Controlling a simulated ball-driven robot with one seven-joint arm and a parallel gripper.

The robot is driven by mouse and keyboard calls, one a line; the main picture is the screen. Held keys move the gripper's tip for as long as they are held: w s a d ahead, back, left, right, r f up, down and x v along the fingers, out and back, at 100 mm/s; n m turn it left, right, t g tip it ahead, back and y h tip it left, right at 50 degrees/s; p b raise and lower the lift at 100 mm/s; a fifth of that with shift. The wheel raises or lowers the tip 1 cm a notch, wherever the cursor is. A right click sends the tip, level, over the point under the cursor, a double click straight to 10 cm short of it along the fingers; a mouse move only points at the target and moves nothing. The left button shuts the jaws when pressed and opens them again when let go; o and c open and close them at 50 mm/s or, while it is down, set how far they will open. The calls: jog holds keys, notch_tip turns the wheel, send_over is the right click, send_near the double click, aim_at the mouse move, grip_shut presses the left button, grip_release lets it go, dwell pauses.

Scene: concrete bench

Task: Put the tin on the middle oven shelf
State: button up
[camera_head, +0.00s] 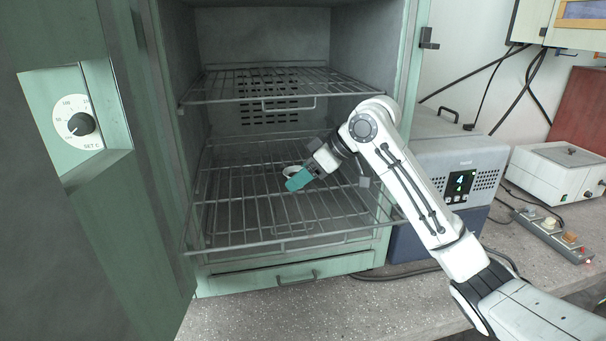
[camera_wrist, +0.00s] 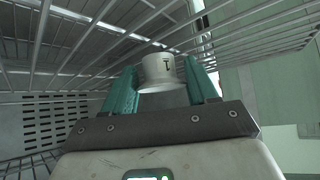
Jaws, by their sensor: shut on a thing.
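The oven (camera_head: 405,60) stands open, with an upper wire shelf (camera_head: 230,92) and a lower wire shelf (camera_head: 235,225) showing clearly. My gripper (camera_head: 297,178) reaches into the oven from the right, over the rear half of the lower shelf in the head view. It is shut on a small white tin (camera_head: 292,170), mostly hidden there by the teal fingers. In the wrist view the tin (camera_wrist: 160,73) sits between the two teal fingers of my gripper (camera_wrist: 163,88), with a dark mark on its side. I cannot tell whether the tin touches a shelf.
The oven door (camera_head: 90,200) is swung open at left, with a dial (camera_head: 80,123) showing. A grey and blue device (camera_head: 455,175) stands close to the oven's right side. A white box (camera_head: 560,172) and a power strip (camera_head: 550,235) lie farther right. The bench front (camera_head: 290,315) is clear.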

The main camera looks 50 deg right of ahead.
jog(key=shift+f, duration=0.3)
jog(key=shift+f, duration=0.15)
jog(key=o, duration=1.1)
jog(key=shift+s+r, duration=0.1)
jog(key=shift+r, duration=0.15)
jog(key=b+v, duration=0.1)
jog(key=v, duration=1)
jog(key=shift+s+d+r+b, duration=0.15)
jog(key=shift+s+r+b, duration=0.1)
jog(key=shift+r+b, duration=0.1)
